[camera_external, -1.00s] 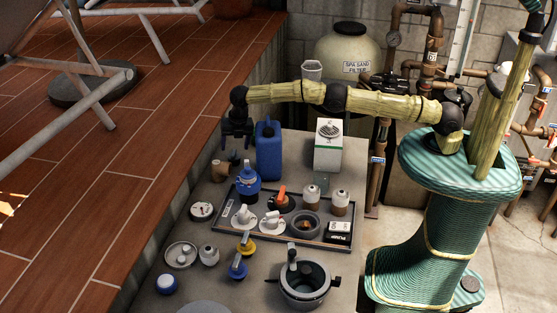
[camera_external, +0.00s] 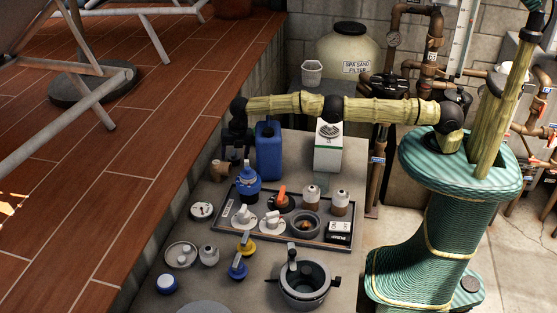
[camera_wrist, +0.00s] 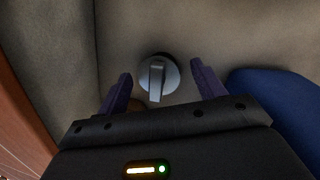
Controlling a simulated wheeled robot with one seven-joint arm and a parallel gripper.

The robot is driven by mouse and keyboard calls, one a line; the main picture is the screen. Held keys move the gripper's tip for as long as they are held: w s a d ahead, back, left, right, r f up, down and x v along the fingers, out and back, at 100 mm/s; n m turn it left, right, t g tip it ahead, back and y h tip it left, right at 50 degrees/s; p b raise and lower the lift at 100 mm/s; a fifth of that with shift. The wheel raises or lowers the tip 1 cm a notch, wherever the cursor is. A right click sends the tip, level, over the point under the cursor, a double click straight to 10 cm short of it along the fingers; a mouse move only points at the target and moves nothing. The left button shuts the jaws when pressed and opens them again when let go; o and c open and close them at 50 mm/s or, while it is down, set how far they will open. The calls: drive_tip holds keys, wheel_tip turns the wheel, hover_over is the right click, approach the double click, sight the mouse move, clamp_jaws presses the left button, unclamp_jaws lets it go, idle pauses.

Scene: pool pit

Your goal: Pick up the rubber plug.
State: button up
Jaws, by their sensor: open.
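In the wrist view a round grey piece with a raised fin-like grip (camera_wrist: 158,78) stands on the counter, between and beyond my fingertips. It may be the rubber plug; I cannot tell for certain. My gripper (camera_wrist: 161,70) is open, with one dark finger on each side of it in the picture and nothing held. In the external view my gripper (camera_external: 235,158) points down over the counter's back left part, left of the blue jug, and hides what lies under it. A small tan fitting (camera_external: 217,171) stands just left of the gripper.
The blue jug (camera_external: 268,152) stands close on the right, and also shows in the wrist view (camera_wrist: 270,105). The raised wooden deck (camera_external: 130,150) borders the counter's left.

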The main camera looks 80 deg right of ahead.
drive_tip(key=c, duration=1)
drive_tip(key=shift+r, duration=0.15)
drive_tip(key=shift+r, duration=0.3)
wheel_tip(320, 180, up, 10)
drive_tip(key=p, duration=0.8)
wheel_tip(320, 180, up, 7)
drive_tip(key=p, duration=0.9)
hover_over(235, 152)
drive_tip(key=shift+b, duration=0.3)
